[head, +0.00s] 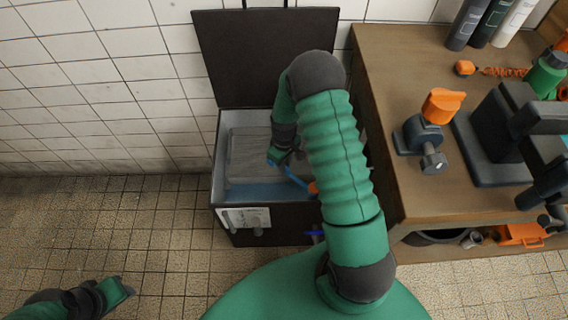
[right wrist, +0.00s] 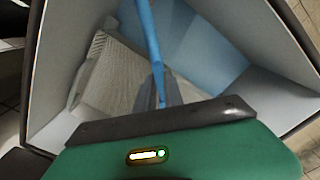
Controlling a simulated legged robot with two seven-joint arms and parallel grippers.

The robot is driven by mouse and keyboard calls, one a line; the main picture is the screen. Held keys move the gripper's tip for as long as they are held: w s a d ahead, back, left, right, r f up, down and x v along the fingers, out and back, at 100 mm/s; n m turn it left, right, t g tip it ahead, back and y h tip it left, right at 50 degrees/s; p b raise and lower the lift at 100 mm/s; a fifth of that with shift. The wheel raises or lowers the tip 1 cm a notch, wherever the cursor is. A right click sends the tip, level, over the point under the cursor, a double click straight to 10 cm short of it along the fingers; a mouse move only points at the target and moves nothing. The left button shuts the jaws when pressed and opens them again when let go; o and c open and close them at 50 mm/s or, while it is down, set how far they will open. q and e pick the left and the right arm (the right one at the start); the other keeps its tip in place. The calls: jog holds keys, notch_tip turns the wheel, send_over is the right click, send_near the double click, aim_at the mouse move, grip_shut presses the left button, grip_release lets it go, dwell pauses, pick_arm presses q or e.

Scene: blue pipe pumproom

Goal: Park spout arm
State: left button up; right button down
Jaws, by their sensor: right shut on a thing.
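The blue spout arm (head: 295,180) is a thin blue bar over the open tub, with an orange part (head: 313,188) at its near end, partly hidden by my right arm. My right gripper (head: 273,161) is over the tub and shut on the spout arm. In the right wrist view the spout arm (right wrist: 148,40) runs from the top edge down to between the fingertips (right wrist: 160,90). My left gripper (head: 128,290) is at the lower left over the tiled floor, away from the tub; its jaw gap does not show clearly.
The dark tub (head: 217,170) has a light inside and a raised lid (head: 265,50) behind. A control panel (head: 245,218) is on its front. Right of it is a wooden bench (head: 390,60) with an orange-handled valve (head: 425,132) and a dark machine (head: 490,140). The left floor is clear.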

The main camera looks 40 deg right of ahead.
dwell(0.8)
jog(key=s+a+n+p, duration=0.4)
jog(key=a+n+p, duration=0.3)
jog(key=a+n, duration=0.1)
jog(key=shift+s+a+n+p, duration=0.2)
jog(key=shift+s+n+p, duration=0.1)
jog(key=shift+n, duration=0.1)
dwell(0.5)
jog(key=c, duration=1.4)
grip_release()
jog(key=shift+c, duration=0.2)
jog(key=shift+r, duration=0.1)
notch_tip(320, 180, up, 17)
jog(key=p, duration=0.4)
jog(key=shift+f+p, duration=0.2)
jog(key=shift+p, duration=0.15)
